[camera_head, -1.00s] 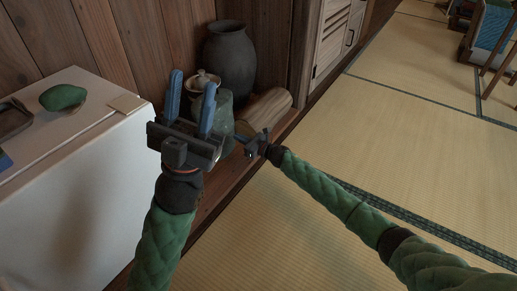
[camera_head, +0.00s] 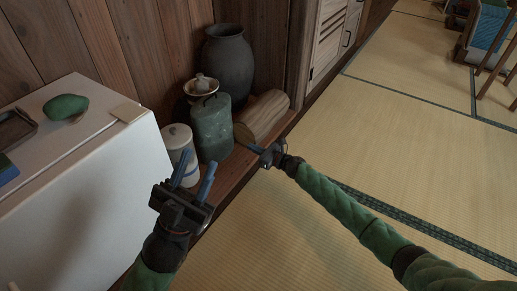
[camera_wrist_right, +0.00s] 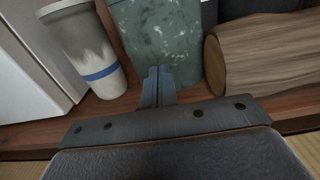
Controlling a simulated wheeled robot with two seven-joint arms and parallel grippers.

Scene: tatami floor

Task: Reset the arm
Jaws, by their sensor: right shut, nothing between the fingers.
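My left gripper (camera_head: 193,176) is in the lower left of the head view, in front of the white cabinet's side. Its two blue fingers stand apart with nothing between them. My right gripper (camera_head: 257,149) is near the wooden ledge, just in front of the green canister and the log. In the right wrist view its fingers (camera_wrist_right: 158,72) are together and empty, pointing at the green canister (camera_wrist_right: 165,35); whether they touch it I cannot tell. Both arms have green quilted sleeves.
A white cabinet (camera_head: 75,190) is at left. Open tatami (camera_head: 420,120) lies at right.

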